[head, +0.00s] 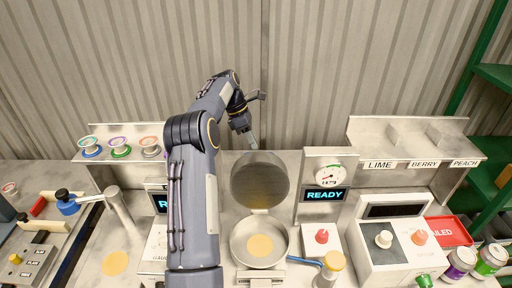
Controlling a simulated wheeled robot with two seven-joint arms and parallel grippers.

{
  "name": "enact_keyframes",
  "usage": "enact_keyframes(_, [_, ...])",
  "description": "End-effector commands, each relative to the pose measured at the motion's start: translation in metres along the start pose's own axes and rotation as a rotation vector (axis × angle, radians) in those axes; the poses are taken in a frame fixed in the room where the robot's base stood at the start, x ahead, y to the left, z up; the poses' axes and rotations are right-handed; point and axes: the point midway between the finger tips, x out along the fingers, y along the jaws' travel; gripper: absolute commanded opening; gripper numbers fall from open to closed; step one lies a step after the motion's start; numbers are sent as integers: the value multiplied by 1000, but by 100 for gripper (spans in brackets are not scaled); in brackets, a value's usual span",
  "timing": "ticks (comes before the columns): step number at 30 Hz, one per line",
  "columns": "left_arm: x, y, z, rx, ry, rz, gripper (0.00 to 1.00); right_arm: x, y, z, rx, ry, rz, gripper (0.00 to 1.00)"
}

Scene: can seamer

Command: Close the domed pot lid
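The domed lid (260,184) stands raised on edge behind the round metal pot (258,257), hinged open, with its dark, see-through face toward me. The pot is open at the top, and a tan disc lies in its middle. My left arm reaches up from the bottom past the pot's left side. My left gripper (252,139) is just above the lid's top edge, pointing down. Its fingertips are small and close to the lid; I cannot tell whether they touch it or how far apart they are. My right gripper is out of view.
A gauge panel reading READY (325,194) stands right of the lid. A red knob (321,236) and a blue handle (306,261) are right of the pot. A white shelf holds several spools (120,147) at left. Labelled bins (408,134) stand at right.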

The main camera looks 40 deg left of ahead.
Motion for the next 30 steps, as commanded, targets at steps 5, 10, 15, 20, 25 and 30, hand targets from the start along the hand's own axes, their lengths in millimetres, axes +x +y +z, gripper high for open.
enact_keyframes(5, [24, -1, 1, 1, 0, -2, 24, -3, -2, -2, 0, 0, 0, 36])
enact_keyframes(10, [33, 0, 1, 3, -1, 0, 24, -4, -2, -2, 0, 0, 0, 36])
enact_keyframes(15, [34, 0, 0, 3, -1, 1, 24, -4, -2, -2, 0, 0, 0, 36])
enact_keyframes(20, [34, 0, 0, 3, -1, 1, 11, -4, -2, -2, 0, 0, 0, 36])
enact_keyframes(25, [33, 0, 0, 3, 0, 1, 0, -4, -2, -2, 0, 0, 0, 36])
enact_keyframes(30, [33, 0, 1, 3, -1, 2, 0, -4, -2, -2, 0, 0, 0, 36])
